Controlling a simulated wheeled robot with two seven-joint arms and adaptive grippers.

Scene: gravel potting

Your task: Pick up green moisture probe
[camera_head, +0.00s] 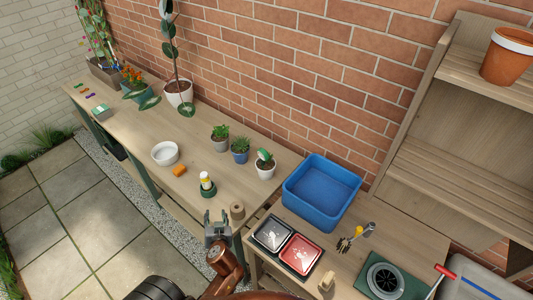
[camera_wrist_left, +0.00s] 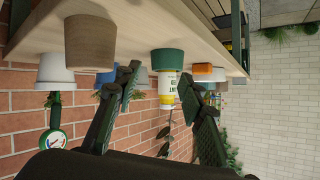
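The green moisture probe (camera_head: 263,154) stands in a small white pot (camera_head: 265,171) near the right end of the long bench. In the left wrist view, which is upside down, the probe's round dial (camera_wrist_left: 55,140) shows at the left with the white pot (camera_wrist_left: 56,72). My left gripper (camera_head: 217,228) is at the bench's front edge, in front of and apart from the probe. In the left wrist view its two fingers (camera_wrist_left: 157,85) are spread with nothing held between them. My right gripper is not in view.
A tan roll (camera_head: 237,210) and a yellow-labelled bottle in a green holder (camera_head: 208,190) stand near my left gripper. Two potted plants (camera_head: 240,150) stand left of the white pot. A blue bin (camera_head: 322,190) is to the right. Bench between roll and pot is clear.

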